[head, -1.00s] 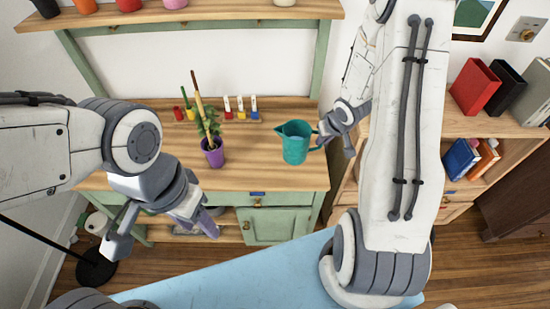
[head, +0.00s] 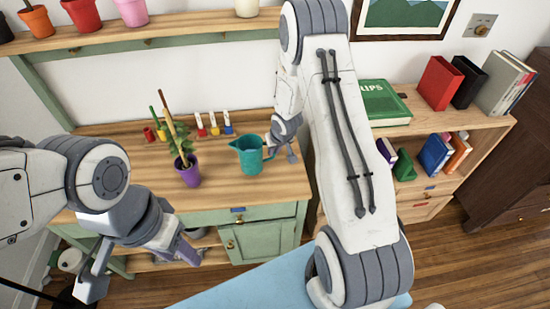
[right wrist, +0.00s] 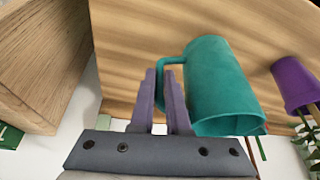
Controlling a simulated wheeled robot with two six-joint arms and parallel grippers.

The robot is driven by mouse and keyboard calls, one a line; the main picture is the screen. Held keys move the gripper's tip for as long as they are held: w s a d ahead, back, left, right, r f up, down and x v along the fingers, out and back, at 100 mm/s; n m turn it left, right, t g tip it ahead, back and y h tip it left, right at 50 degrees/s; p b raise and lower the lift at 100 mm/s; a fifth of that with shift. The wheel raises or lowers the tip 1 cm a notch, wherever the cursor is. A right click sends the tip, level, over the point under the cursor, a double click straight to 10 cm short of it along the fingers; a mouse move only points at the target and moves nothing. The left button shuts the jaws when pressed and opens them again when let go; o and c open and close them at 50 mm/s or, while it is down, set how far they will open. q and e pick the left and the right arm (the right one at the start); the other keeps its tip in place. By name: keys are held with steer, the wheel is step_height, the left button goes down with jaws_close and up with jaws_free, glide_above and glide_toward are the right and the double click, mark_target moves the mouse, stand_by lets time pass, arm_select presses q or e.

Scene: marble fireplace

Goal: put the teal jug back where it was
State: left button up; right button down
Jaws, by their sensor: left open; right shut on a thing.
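The teal jug (head: 250,156) is upright over the right part of the wooden bench top, behind the green cabinet front. My right gripper (head: 272,150) is shut on its handle, which points right in the head view. In the right wrist view the fingers (right wrist: 160,100) close around the handle beside the jug's body (right wrist: 217,85). I cannot tell whether the jug's base touches the bench. My left gripper (head: 140,265) is open and empty, low at the left in front of the bench.
A purple pot with a plant (head: 188,172) stands left of the jug. Several paint tubes (head: 214,125) stand behind. A bookshelf (head: 440,135) with a green book (head: 380,100) is at the right. A shelf with pots (head: 170,30) runs above. Bare bench top lies in front of the jug.

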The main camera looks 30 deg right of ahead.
mark_target(274, 157)
steer(key=shift+f, duration=1.65)
steer(key=shift+f+b, duration=0.15)
steer(key=shift+b, duration=0.25)
steer(key=c, duration=0.9)
jaws_free()
